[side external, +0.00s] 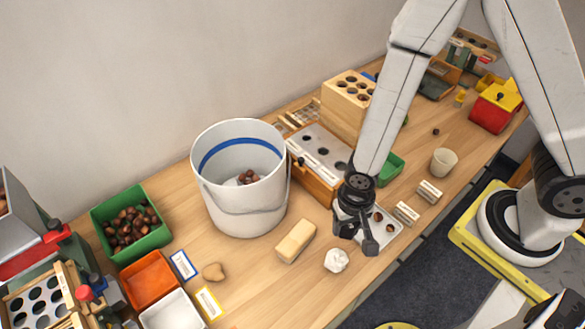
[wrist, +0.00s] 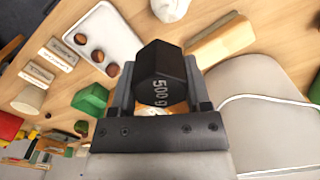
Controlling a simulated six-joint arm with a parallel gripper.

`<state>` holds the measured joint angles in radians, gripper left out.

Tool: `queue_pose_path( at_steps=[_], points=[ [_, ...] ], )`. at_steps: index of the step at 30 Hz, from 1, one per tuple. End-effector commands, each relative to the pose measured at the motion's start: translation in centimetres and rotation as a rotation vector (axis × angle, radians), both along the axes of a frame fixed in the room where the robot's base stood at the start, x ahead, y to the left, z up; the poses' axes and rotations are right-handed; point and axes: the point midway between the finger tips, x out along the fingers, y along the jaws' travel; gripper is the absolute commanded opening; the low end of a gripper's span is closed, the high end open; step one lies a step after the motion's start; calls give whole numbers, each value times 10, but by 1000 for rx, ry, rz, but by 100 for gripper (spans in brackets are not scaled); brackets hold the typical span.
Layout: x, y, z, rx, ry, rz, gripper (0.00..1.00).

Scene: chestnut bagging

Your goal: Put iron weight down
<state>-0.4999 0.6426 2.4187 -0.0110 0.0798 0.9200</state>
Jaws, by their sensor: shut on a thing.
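The iron weight (wrist: 160,72) is a dark six-sided block marked 500 g, seen in the wrist view. My gripper (wrist: 160,92) is shut on it, with a finger on each side. In the side view my gripper (side external: 356,232) points down over the front of the wooden table (side external: 335,285), beside a small white plate. I cannot tell the weight from the dark fingers there, nor whether it touches the table.
The white plate (wrist: 105,38) holds a few chestnuts. A crumpled white lump (side external: 336,260) and a pale wooden block (side external: 296,241) lie left of my gripper. A white bucket (side external: 240,195) with chestnuts stands behind them. Two small labelled blocks (side external: 406,212) lie to the right.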

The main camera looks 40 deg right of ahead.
Motion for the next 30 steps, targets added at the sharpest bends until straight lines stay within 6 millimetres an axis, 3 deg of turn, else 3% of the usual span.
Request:
queue_pose_path(
  at_steps=[15,24,30],
  points=[
    [-62,61,1,1,0,254,0],
    [-97,81,2,0,0,371,0],
    [-108,86,2,1,0,406,0]
  ],
)
